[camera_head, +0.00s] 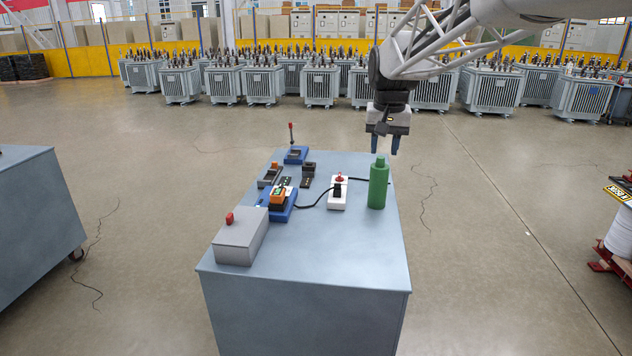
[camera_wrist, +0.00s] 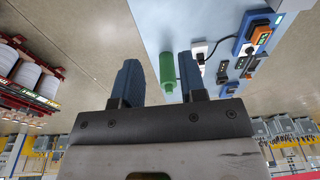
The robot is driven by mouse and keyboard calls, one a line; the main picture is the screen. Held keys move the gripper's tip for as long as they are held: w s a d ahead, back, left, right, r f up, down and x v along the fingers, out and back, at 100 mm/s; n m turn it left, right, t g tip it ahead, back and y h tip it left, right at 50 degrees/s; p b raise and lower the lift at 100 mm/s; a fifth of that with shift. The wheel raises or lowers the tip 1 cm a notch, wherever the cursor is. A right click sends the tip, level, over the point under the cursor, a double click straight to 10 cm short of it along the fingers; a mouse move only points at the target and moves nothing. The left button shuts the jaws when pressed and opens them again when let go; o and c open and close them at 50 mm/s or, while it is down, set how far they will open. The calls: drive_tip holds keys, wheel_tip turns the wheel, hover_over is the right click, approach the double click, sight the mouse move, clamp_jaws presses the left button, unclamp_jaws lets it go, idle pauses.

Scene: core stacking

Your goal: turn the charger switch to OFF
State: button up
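On the grey-blue cabinet top, a blue charger-like base (camera_head: 280,212) holds an orange and black block (camera_head: 278,197). A black cable joins it to a white socket block (camera_head: 338,195) with a black plug and a red-topped part (camera_head: 339,179). No switch is clearly readable, and no ON or OFF marking can be made out. In the wrist view the orange block (camera_wrist: 262,35) and white block (camera_wrist: 197,48) show beyond the fingers. My gripper (camera_head: 384,146) is open and empty, above and behind the cabinet's back right; it also shows in the wrist view (camera_wrist: 157,75).
A green bottle (camera_head: 378,185) stands right of the white block. A grey box with a red button (camera_head: 240,238) sits at the front left. Small dark modules (camera_head: 308,178) and a blue stand with a red-tipped post (camera_head: 295,155) are farther back. The cabinet's front right (camera_head: 350,250) is clear.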

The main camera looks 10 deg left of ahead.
drive_tip(key=w+a+f, duration=0.2)
drive_tip(key=w+a, duration=0.6)
drive_tip(key=w, duration=0.5)
drive_tip(key=g, duration=0.1)
hover_over(281, 184)
wheel_tip(281, 184, down, 22)
drive_tip(key=shift+s+r, duration=0.1)
drive_tip(key=shift+f, duration=3.9)
clamp_jaws()
